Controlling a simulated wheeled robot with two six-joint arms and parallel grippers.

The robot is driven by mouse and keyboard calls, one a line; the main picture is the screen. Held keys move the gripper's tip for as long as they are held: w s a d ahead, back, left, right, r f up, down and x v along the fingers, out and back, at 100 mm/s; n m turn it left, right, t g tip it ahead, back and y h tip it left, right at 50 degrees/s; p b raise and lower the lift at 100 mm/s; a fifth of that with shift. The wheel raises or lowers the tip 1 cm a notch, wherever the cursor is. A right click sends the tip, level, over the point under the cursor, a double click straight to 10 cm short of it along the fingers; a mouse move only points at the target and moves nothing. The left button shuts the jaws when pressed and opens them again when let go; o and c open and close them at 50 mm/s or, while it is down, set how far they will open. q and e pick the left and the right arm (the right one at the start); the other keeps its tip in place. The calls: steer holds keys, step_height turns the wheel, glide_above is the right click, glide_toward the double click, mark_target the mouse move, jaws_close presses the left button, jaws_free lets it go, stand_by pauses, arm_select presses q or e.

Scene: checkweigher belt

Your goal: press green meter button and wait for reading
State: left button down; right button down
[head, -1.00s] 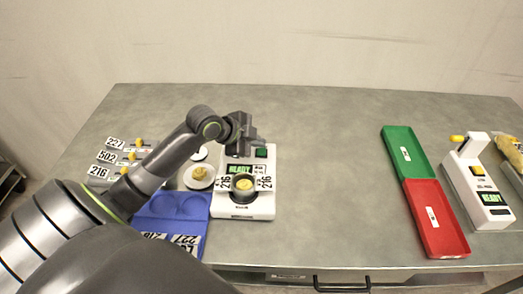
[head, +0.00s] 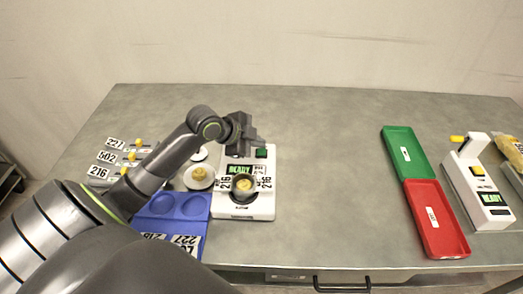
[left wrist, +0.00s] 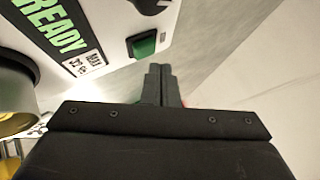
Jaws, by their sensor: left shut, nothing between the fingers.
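The white meter (head: 227,207) stands left of the table's middle with its display (head: 239,169) reading READY. A dark cup (head: 243,194) with something yellow inside sits on it. The green button (head: 262,152) is at the meter's back right; it also shows in the left wrist view (left wrist: 142,45). My left gripper (head: 256,142) is shut and empty, close to the button. In the left wrist view its fingertips (left wrist: 160,70) appear just beside the button; I cannot tell whether they touch it. My right gripper is not in view.
A blue tray (head: 150,210) lies left of the meter. A small plate (head: 189,182) with a yellow piece is beside it. Green (head: 391,142) and red (head: 416,209) trays and a second white device (head: 462,185) are at the right. The table's middle is clear.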

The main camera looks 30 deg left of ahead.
mark_target(258, 152)
arm_select(q)
steer(key=shift+f, duration=0.1)
stand_by(0.4)
steer(key=shift+f, duration=0.35)
steer(key=shift+f+b, duration=0.45)
steer(key=shift+f, duration=0.05)
stand_by(0.6)
steer(key=shift+r, duration=0.1)
steer(key=shift+r+p, duration=0.85)
steer(key=shift+p, duration=0.05)
step_height(258, 152, up, 5)
steer(key=p, duration=0.5)
